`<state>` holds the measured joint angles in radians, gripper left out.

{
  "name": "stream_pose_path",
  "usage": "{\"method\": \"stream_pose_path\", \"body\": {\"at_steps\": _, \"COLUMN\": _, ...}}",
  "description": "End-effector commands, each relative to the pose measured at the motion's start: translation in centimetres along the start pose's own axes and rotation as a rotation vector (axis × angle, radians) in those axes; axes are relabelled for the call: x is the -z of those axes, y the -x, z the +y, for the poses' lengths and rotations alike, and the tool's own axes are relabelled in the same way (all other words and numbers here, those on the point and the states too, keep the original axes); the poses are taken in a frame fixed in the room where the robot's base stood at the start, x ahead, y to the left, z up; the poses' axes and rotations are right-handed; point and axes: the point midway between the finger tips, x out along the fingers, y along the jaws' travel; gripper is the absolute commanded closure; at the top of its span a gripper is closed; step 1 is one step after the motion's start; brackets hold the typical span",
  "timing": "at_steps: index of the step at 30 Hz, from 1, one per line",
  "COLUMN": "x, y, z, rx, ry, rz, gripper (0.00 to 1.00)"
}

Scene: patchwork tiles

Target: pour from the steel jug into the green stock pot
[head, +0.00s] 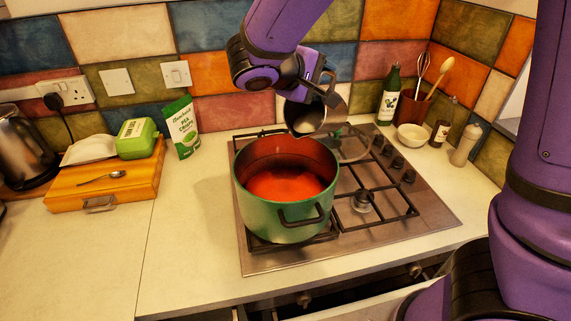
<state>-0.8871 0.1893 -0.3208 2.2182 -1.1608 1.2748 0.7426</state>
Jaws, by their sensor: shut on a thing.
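The green stock pot (285,213) stands upright on the left side of the hob, with orange-red contents low inside it. My gripper (325,93) is shut on the handle of the steel jug (333,113). It holds the jug in the air above the pot's back right rim. The jug is tilted, its dark mouth facing the front left, towards the pot. I see no stream between jug and pot, and I cannot tell what is in the jug.
What looks like a glass lid (350,148) is on the hob (390,235) behind and right of the pot. A bottle (389,97), small bowl (411,136) and pepper mill (466,146) stand at right. A wooden box (75,196) is at left. The front left worktop is clear.

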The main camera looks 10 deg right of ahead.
Motion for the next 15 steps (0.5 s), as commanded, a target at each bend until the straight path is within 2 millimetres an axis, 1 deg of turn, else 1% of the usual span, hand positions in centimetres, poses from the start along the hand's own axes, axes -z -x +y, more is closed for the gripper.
{"method": "stream_pose_path", "body": {"at_steps": 15, "x": -0.11, "y": 0.68, "z": -0.46, "rx": -0.078, "ry": -0.013, "rz": 0.002, "gripper": 0.88}}
